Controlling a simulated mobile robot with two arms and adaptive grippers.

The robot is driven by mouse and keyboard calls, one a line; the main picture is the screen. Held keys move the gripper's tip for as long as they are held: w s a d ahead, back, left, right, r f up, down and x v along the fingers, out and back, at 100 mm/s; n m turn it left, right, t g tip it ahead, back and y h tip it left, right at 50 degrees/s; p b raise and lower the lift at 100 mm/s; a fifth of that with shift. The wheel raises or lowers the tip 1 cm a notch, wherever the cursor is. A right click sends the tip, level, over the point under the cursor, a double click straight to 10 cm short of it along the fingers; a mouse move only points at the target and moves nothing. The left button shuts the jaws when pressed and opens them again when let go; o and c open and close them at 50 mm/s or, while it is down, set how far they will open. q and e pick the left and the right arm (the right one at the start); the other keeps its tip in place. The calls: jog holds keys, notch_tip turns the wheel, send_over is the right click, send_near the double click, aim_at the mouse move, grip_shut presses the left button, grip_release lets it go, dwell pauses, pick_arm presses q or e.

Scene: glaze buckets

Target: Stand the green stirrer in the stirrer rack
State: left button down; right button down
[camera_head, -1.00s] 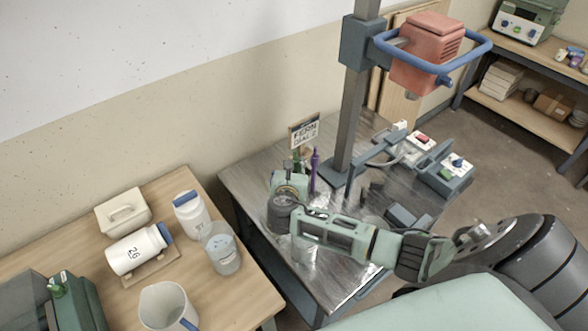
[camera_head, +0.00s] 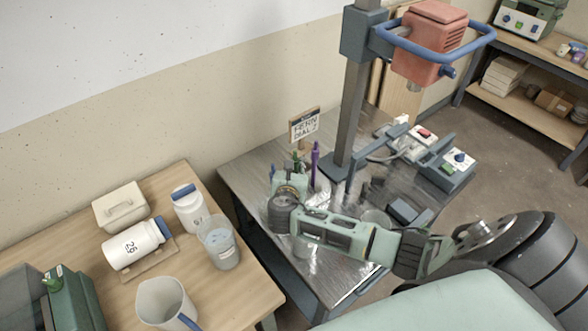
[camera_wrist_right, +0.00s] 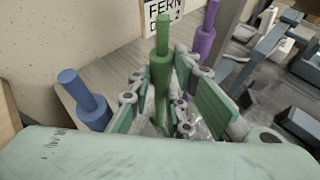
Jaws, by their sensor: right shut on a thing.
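The green stirrer (camera_wrist_right: 161,75) stands nearly upright between the finger pads of my right gripper (camera_wrist_right: 165,112), which is shut on it. In the head view the green stirrer (camera_head: 297,161) shows small behind my right gripper (camera_head: 290,182). A blue stirrer (camera_wrist_right: 85,100) stands to its left and a purple stirrer (camera_wrist_right: 204,40) to its right and behind; the purple one also shows in the head view (camera_head: 315,163). The stirrer's lower end and the rack are mostly hidden by my gripper, so I cannot tell whether the stirrer is seated. My left gripper is out of view.
A sign (camera_head: 304,125) stands behind the stirrers on the metal table (camera_head: 245,172). A mixer on a post (camera_head: 349,130) rises to the right. The wooden table (camera_head: 232,292) at left holds jars, a clear beaker (camera_head: 219,248) and a pitcher (camera_head: 165,303).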

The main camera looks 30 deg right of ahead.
jog(key=c, duration=1.5)
grip_release()
jog(key=shift+c, duration=0.2)
jog(key=shift+s, duration=0.1)
